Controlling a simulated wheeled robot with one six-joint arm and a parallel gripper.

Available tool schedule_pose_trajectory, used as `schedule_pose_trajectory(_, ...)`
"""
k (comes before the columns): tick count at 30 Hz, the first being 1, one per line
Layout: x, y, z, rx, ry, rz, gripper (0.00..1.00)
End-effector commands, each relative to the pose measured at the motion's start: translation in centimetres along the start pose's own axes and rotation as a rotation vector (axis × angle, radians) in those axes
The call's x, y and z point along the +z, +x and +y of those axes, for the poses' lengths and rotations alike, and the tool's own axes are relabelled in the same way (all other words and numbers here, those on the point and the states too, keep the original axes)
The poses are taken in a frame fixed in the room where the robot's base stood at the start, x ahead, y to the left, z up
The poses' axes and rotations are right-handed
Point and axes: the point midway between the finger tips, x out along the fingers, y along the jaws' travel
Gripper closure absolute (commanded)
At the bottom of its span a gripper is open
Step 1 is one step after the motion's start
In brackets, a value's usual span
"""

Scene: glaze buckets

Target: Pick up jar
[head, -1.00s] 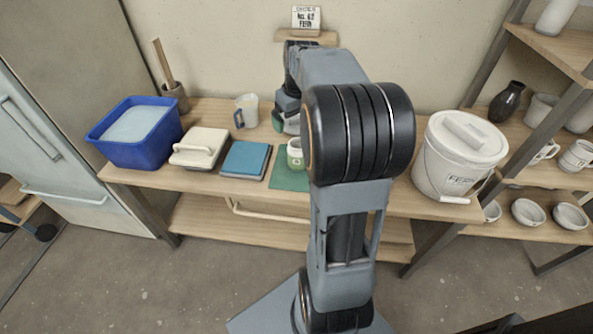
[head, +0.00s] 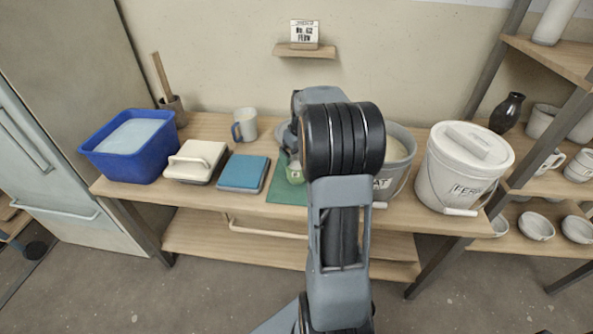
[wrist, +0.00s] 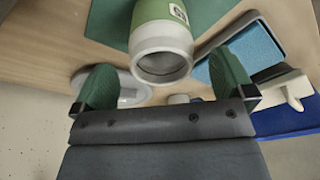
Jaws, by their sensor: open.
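The jar (wrist: 163,42) is green below with a pale grey neck and an open mouth, and bears a small label. It stands on a green mat (wrist: 105,20). In the head view the jar (head: 295,174) is partly hidden behind my arm. My gripper (wrist: 168,82) is open in the wrist view, with one green-padded finger on each side of the jar's mouth end. The fingers look apart from the jar, and nothing is between them that I can see held. In the head view my gripper is mostly hidden by my arm.
Left of the mat are a blue-topped block (head: 243,173), a cream-lidded box (head: 195,161) and a blue tub (head: 132,146). A grey mug (head: 245,124) stands behind. Right are a grey bucket (head: 398,150) and a white lidded bucket (head: 462,168). A small wall shelf (head: 305,51) hangs above.

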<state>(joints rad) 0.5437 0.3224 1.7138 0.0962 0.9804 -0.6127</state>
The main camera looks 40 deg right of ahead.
Motion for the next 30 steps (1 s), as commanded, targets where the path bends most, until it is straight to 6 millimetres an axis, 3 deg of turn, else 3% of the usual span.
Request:
schedule_pose_trajectory(9, -0.2, 4.3, -0.1, -0.002, 0.0, -0.002, 0.0)
schedule_pose_trajectory(17, -0.2, 4.5, -0.1, 0.0, 0.0, 0.0, 0.0)
schedule_pose_trajectory(30, -0.2, 4.5, -0.1, 0.0, 0.0, 0.0, 0.41)
